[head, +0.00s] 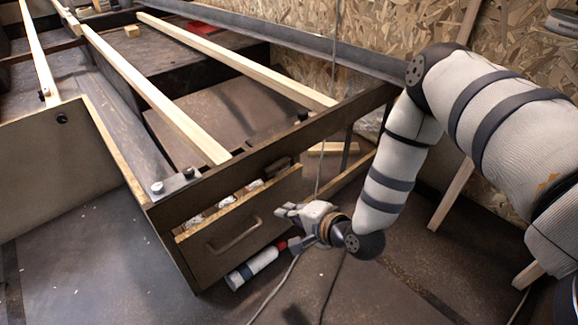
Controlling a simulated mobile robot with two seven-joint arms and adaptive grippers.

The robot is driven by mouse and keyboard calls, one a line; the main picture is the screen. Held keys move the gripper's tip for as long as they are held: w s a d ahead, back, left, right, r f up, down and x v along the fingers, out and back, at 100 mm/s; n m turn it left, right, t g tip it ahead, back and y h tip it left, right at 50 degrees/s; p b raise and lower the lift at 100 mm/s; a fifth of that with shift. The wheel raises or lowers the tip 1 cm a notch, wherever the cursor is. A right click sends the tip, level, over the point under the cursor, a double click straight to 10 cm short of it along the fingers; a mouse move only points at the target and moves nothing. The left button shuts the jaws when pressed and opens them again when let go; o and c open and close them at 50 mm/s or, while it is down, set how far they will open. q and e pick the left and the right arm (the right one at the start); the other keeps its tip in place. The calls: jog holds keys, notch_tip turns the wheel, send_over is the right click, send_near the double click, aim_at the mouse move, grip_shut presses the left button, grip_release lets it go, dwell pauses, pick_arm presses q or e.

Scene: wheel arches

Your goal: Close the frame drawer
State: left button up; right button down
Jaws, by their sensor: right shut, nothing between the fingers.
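The frame drawer (213,257) is a dark brown box front with a bar handle (235,234), set in the near end of the frame (300,138). It stands partly out, and several light items show inside behind its front. My right gripper (284,212) is shut and empty. It is just right of the drawer front, close to its right end; I cannot tell whether it touches. My left gripper is not in view.
A white bottle (252,268) with a red cap lies on the floor below the drawer. A cable (275,291) runs over the floor beside it. Wooden slats (160,103) cross the frame. A chipboard wall (385,25) stands behind. The floor in front is mostly clear.

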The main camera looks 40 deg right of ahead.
aim_at(257, 190)
jog(key=x, duration=0.2)
jog(key=b+x, duration=0.1)
jog(key=x, duration=0.1)
jog(key=r+b+x, duration=0.1)
jog(key=x, duration=0.1)
jog(key=shift+w+f, duration=0.15)
jog(key=shift+w, duration=0.35)
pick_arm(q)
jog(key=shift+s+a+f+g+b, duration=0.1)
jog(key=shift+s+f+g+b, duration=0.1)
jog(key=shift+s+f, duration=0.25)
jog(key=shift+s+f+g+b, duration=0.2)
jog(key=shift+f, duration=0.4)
pick_arm(e)
jog(key=shift+w, duration=0.75)
jog(key=w+b, duration=0.1)
jog(key=w, duration=0.2)
jog(key=shift+w, duration=0.3)
jog(key=shift+w+a, duration=0.1)
jog(key=shift+w, duration=0.3)
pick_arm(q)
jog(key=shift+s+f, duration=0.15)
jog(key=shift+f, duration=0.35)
pick_arm(e)
jog(key=shift+w, duration=0.1)
